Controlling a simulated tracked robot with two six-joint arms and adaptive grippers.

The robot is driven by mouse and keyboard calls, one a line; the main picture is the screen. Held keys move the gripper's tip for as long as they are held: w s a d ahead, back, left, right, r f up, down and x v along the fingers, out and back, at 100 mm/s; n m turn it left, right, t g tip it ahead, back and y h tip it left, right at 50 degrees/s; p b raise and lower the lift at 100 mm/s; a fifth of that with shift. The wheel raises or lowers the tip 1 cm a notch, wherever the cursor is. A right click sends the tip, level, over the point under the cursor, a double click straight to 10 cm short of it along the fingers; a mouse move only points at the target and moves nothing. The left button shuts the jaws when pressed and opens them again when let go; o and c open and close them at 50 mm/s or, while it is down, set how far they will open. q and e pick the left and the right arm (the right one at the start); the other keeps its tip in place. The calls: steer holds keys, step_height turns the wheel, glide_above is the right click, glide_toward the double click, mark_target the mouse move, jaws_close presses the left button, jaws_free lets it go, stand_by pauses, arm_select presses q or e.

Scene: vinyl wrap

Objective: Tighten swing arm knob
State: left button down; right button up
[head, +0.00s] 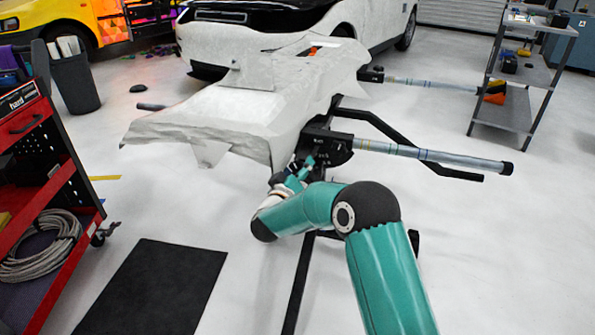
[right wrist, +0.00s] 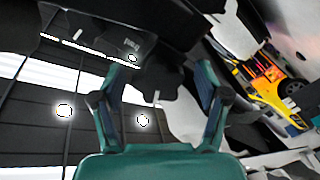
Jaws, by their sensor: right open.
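My right gripper (head: 304,170) is at the black swing arm bracket (head: 328,146), just under the right end of the white-covered panel. In the right wrist view, my right gripper (right wrist: 162,82) is open, its two fingers spread wide. A dark, lobed shape that looks like the knob (right wrist: 160,72) shows between and beyond the fingertips; I cannot tell whether they touch it. In the head view the knob cannot be made out behind the gripper and bracket. My left gripper is not in view.
The white-covered panel (head: 235,105) lies on a stand with black legs. A red tool cart (head: 40,150) stands at left, a grey shelf (head: 520,80) at right. A black mat (head: 155,290) lies on open floor.

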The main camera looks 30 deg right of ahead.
steer(key=shift+c, duration=0.4)
steer(key=c, duration=1.1)
steer(key=shift+m, duration=0.4)
steer(key=m+b, duration=0.1)
steer(key=m, duration=0.2)
steer(key=shift+f, duration=0.1)
steer(key=shift+m+b, duration=0.85)
steer(key=shift+m, duration=1.35)
steer(key=o, duration=1.2)
